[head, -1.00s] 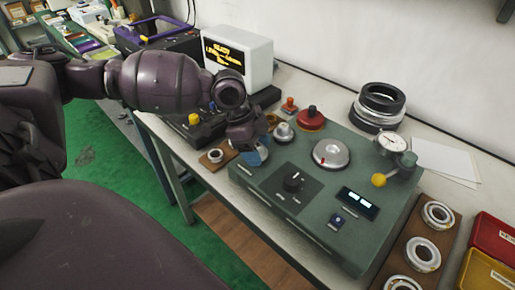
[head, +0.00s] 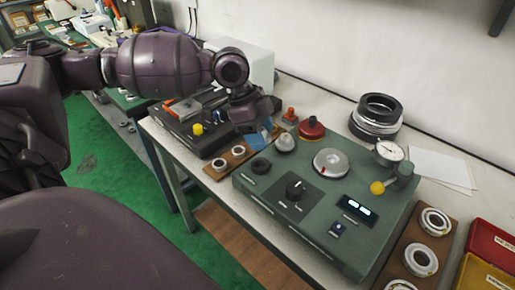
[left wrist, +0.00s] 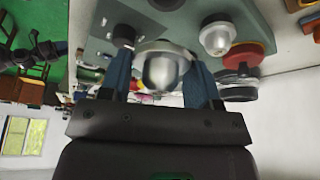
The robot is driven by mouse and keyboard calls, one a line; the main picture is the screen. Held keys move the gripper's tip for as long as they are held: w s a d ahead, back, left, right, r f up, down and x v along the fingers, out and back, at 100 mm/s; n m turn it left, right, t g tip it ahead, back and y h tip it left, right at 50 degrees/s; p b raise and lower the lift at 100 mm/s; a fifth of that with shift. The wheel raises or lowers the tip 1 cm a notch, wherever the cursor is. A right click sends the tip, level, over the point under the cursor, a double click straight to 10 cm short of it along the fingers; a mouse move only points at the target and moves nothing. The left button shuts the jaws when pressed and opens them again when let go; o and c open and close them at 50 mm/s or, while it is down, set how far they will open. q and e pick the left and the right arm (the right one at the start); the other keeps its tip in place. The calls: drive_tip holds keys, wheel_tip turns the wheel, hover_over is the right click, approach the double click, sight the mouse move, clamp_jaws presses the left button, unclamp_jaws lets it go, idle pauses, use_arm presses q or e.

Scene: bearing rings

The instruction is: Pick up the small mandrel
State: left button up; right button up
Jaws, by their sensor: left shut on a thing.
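My left gripper (head: 260,136) hangs above the back left corner of the green machine (head: 270,195). Its blue fingers also show in the left wrist view (left wrist: 165,82), shut on a silver, round-topped piece with a wider rim, the small mandrel (left wrist: 162,73). In the head view the held mandrel is hidden by the hand. Another silver domed piece (head: 285,143) stands at the machine's back edge, apart from the gripper. It also shows in the left wrist view (left wrist: 216,37). A black round piece (head: 260,166) sits on the machine below the gripper. My right gripper is not in view.
A dial gauge (head: 389,153) stands farther right. Wooden boards with rings lie left (head: 229,158) and right (head: 417,246).

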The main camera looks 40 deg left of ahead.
use_arm(q)
wheel_tip(320, 180, up, 11)
drive_tip(key=shift+p, duration=0.95)
wheel_tip(320, 180, up, 8)
drive_tip(key=p, duration=0.6)
drive_tip(key=shift+p, duration=0.35)
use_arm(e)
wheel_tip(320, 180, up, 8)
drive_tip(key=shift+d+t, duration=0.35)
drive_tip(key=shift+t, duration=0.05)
